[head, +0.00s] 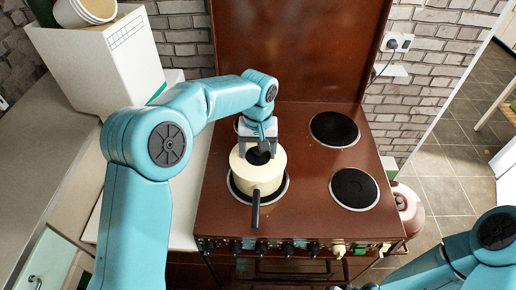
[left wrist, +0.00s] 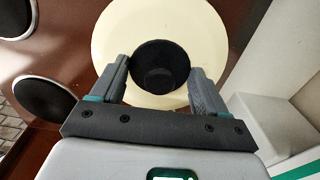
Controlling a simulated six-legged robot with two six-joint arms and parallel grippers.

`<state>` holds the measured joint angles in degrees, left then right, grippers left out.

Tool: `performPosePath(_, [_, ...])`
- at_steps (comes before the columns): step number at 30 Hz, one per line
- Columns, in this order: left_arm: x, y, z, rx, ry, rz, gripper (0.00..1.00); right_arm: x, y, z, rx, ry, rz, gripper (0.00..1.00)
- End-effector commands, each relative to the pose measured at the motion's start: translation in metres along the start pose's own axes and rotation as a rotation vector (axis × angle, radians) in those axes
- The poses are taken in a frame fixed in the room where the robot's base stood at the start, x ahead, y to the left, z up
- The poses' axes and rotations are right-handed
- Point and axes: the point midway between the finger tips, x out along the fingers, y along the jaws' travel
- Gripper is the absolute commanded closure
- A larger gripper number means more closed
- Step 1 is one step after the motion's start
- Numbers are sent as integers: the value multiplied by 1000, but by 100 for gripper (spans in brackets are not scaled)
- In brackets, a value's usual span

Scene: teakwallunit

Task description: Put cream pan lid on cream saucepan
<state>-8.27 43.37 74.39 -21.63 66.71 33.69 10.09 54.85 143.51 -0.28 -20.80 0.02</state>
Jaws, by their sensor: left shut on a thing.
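The cream saucepan (head: 259,182) stands on the front left hotplate of the brown stove, its dark handle (head: 255,210) pointing to the front. The cream pan lid (head: 275,157) is over the pan's opening; I cannot tell whether it rests on the rim or is just above it. My left gripper (head: 260,148) comes down from behind and is shut on the lid's black knob. In the left wrist view the knob (left wrist: 160,67) is between my left gripper's fingers, with the cream lid (left wrist: 115,42) around it. My right gripper is not in view.
Two dark hotplates (head: 334,129) (head: 354,188) on the stove's right side are bare. The stove's back panel (head: 290,50) rises behind. A white box (head: 105,65) stands at the left on the counter. Knobs (head: 287,249) line the stove's front.

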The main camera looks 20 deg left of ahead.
Motion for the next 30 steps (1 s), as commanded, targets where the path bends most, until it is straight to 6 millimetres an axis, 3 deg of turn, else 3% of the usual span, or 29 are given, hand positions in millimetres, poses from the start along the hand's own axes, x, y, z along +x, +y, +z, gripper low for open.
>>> performPosePath(7, [8,0,0,0,0,0,59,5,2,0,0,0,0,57])
performPosePath(8, [7,0,0,0,0,0,16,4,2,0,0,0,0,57])
performPosePath(9, [7,0,0,0,0,0,3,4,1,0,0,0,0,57])
performPosePath(10, [7,0,0,0,0,0,0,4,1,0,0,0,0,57])
performPosePath(17, [5,0,0,0,0,0,0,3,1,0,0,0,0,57])
performPosePath(21, [-13,0,0,-1,1,0,0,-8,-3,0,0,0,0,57])
performPosePath(22, [-14,0,-1,-1,3,1,0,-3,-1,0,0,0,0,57])
performPosePath(30, [-80,1,-1,0,5,2,0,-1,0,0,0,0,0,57])
